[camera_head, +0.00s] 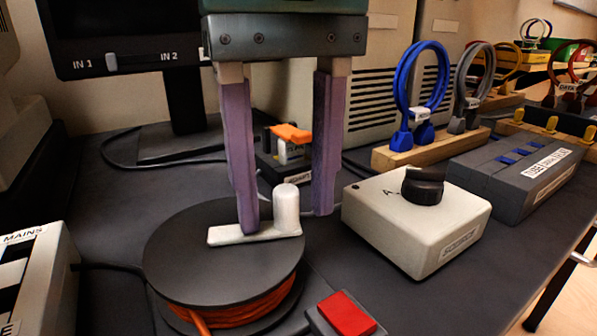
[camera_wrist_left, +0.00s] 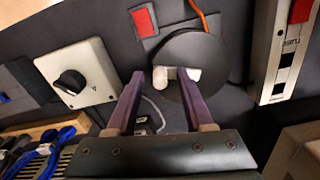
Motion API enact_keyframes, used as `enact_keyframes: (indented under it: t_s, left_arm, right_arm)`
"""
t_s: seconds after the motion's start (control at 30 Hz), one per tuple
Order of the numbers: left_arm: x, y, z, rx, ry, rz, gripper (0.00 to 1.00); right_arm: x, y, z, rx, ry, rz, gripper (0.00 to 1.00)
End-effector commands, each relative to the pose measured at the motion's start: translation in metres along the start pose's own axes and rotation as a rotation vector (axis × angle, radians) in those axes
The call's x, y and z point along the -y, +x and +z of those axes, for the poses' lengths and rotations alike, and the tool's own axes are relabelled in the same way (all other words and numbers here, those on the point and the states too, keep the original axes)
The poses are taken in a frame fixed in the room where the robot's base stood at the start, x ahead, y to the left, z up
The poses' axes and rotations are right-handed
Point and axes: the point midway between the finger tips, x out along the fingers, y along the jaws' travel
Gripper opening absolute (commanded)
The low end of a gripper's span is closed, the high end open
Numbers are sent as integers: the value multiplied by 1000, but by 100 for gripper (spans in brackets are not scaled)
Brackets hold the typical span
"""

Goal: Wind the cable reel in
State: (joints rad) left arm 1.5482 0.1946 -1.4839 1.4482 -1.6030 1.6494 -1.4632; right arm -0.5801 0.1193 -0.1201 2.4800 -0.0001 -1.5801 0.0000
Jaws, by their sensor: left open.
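The cable reel (camera_head: 190,245) is a dark grey disc with orange cable (camera_head: 240,312) wound beneath it, on the dark bench. A white crank (camera_head: 228,236) lies across its top, with an upright rounded knob (camera_head: 286,208) at the right end. My left gripper (camera_head: 283,214) points down over the crank, open, with a purple finger on each side of the knob in the head view. In the left wrist view the knob (camera_wrist_left: 160,77) shows between the spread fingertips (camera_wrist_left: 162,76), with the reel disc (camera_wrist_left: 205,50) behind. Whether either finger touches it, I cannot tell. My right gripper is out of view.
A white box with a black dial (camera_head: 423,186) stands right of the reel. A red button block (camera_head: 346,315) sits in front. A MAINS box (camera_head: 35,270) is at left, and an orange switch (camera_head: 291,134) behind. Blue cable loops (camera_head: 420,85) stand at back right.

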Motion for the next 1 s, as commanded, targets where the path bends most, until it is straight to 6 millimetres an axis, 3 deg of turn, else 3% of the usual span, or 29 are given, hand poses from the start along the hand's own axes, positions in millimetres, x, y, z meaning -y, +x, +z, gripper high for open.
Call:
enact_keyframes:
  t_s: [0.27, 0.73, 1.0]
  left_arm:
    - [0, -9, 0, 0, -1, 0, 52]
    - [0, -95, 0, 0, 0, 1, 52]
    - [0, -99, 0, 0, 0, 0, 52]
  right_arm:
    - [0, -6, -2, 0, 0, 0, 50]
    - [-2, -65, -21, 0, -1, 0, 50]
    - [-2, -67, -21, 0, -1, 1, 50]
